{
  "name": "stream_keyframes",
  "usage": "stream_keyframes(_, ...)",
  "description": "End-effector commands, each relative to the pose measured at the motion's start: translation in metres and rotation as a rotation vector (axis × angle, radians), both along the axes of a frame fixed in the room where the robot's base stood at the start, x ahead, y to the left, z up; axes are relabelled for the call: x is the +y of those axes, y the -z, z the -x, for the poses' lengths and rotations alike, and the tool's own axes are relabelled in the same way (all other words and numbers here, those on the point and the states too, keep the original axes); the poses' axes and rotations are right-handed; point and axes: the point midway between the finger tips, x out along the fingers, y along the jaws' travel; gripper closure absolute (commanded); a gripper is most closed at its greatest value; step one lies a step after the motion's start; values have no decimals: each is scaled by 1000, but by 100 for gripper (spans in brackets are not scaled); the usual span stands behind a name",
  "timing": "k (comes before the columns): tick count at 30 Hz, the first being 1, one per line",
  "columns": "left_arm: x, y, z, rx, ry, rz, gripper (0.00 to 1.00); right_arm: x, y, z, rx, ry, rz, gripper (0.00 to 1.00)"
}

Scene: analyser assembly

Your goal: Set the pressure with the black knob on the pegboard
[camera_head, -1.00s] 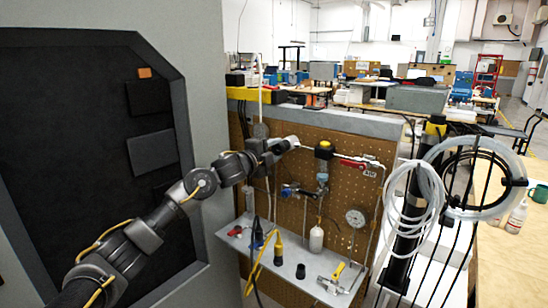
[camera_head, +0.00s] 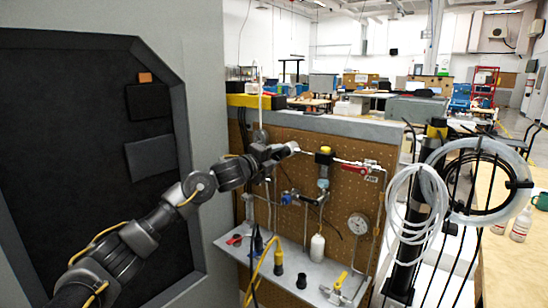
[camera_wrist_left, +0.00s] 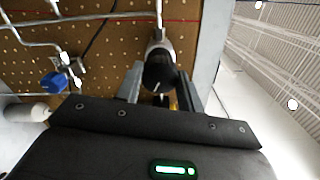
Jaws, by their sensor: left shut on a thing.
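The black knob (camera_wrist_left: 158,72) sits on a silver fitting on the pegboard in the left wrist view. My left gripper (camera_wrist_left: 160,88) has one finger on each side of it and is shut on it. In the head view my left gripper (camera_head: 292,149) reaches in from the left to the upper part of the pegboard (camera_head: 345,195) and hides the knob. A round white pressure gauge (camera_head: 358,223) is low on the right of the pegboard; its reading is too small to tell. My right gripper is not in view.
A blue knob (camera_wrist_left: 54,82) is below. A grey shelf (camera_head: 300,273) holds tools. Coiled tubing (camera_head: 420,205) hangs at the right.

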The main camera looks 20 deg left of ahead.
Motion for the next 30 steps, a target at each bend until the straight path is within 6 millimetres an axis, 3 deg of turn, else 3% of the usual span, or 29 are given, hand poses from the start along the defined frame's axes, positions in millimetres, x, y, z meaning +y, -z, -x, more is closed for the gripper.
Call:
stream_keyframes(4,0,0,0,0,-1,1,85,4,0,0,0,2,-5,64)
stream_keyframes(5,0,0,0,0,0,1,61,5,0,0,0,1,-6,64)
stream_keyframes(10,0,0,0,0,0,1,41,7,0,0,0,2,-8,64)
stream_keyframes(20,2,1,3,0,0,1,41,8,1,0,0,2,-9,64)
stream_keyframes(23,6,2,12,-1,0,0,41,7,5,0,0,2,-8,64)
stream_keyframes(30,23,3,55,-1,-1,-3,41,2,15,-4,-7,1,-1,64)
